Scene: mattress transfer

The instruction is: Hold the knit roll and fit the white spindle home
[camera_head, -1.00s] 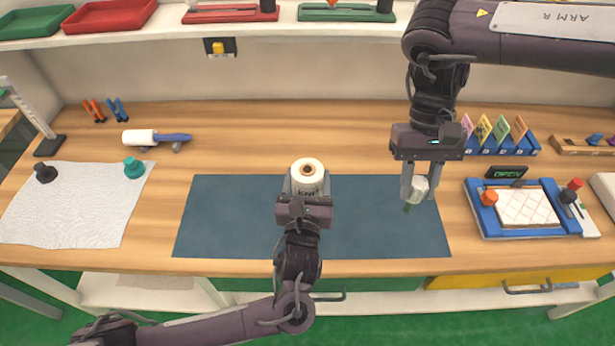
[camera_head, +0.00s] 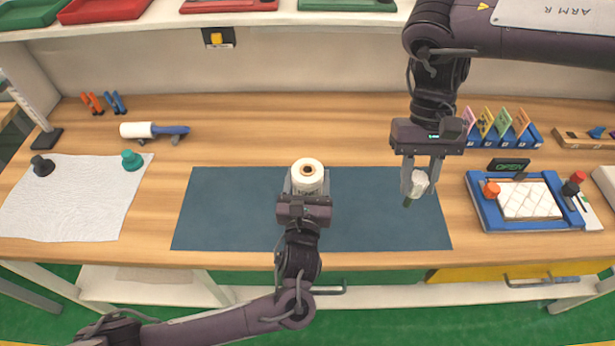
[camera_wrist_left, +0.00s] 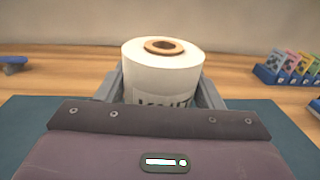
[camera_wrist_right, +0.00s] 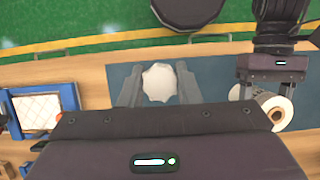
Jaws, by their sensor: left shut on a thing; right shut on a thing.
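The white knit roll (camera_head: 308,173) stands upright on the blue mat (camera_head: 230,210), its brown-rimmed core hole facing up. My left gripper (camera_head: 307,186) is shut around its sides; the left wrist view shows the roll (camera_wrist_left: 163,75) between the fingers, with printed lettering partly hidden. My right gripper (camera_head: 416,182) is shut on the white spindle (camera_head: 419,180), held over the right end of the mat, apart from the roll. A dark green tip points down and slightly left below the spindle's white head. In the right wrist view the white head (camera_wrist_right: 159,82) sits between the fingers.
A blue tray with a quilted white pad (camera_head: 530,200) lies right of the mat. A card rack (camera_head: 500,135) stands behind. A white roller with blue handle (camera_head: 150,130) and a white cloth (camera_head: 65,200) are at left. Mat between the grippers is clear.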

